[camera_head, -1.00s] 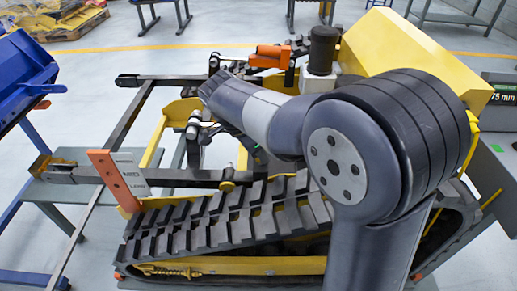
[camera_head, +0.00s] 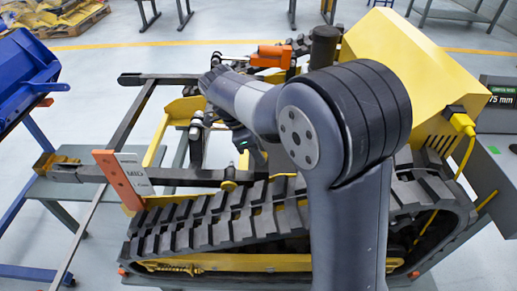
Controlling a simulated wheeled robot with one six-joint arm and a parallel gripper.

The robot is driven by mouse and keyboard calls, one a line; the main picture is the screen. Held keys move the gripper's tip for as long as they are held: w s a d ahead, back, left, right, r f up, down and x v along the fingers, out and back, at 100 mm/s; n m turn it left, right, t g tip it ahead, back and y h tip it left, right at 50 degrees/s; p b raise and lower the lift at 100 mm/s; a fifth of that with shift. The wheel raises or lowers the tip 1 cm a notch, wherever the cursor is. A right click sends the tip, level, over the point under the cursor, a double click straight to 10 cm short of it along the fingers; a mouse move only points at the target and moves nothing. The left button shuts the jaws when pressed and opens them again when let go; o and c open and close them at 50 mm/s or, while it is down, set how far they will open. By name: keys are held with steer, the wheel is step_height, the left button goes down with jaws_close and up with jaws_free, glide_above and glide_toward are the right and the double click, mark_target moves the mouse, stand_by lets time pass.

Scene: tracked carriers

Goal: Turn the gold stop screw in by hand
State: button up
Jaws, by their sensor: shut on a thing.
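My gripper (camera_head: 238,132) is over the carrier's frame, left of centre, below my wrist. Only its dark body with a small green light shows clearly. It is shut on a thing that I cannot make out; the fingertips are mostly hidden. A tracked carrier (camera_head: 215,222) with a yellow body and black rubber track fills the middle. I cannot clearly identify the gold stop screw. A small gold round part (camera_head: 228,186) sits on the carrier's black crossbar (camera_head: 185,177), below my gripper and apart from it.
An orange-and-white marked plate (camera_head: 118,179) stands at the carrier's left. A yellow housing (camera_head: 425,75) and an orange part (camera_head: 270,55) are behind my arm. A blue bin (camera_head: 25,85) is at far left. A grey console with a display (camera_head: 502,95) is at right.

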steer(key=o, duration=1)
steer(key=p+v, duration=0.1)
steer(key=v, duration=0.9)
steer(key=shift+a+r+p, duration=0.25)
steer(key=shift+r+p, duration=0.1)
steer(key=shift+p, duration=0.05)
